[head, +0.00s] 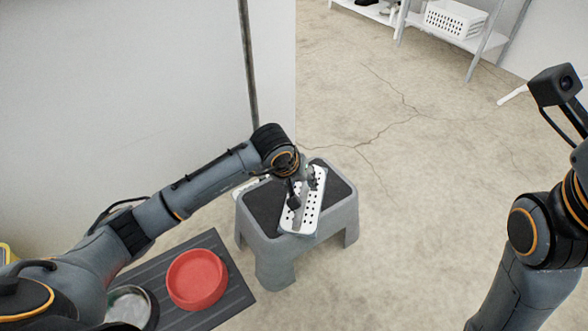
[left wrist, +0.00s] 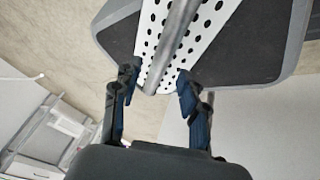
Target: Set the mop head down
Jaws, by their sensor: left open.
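The mop head (head: 312,211) is a flat white plate with dark holes. It lies on the dark top of a grey step stool (head: 336,184) in the head view. In the left wrist view the mop head (left wrist: 208,24) shows a grey metal bar along its middle. My left gripper (left wrist: 153,88) is open, with one finger on each side of the mop head's near end. In the head view my left gripper (head: 301,189) is over the mop head and hides part of it. The fingers' contact with it cannot be told. My right arm shows at the right; its gripper is out of view.
A red bowl (head: 197,278) and a metal bowl (head: 129,307) stand on a dark mat (head: 236,289) left of the stool. A shelf with a white basket (head: 454,18) stands at the back. A wall (head: 130,90) is at left. The floor right of the stool is clear.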

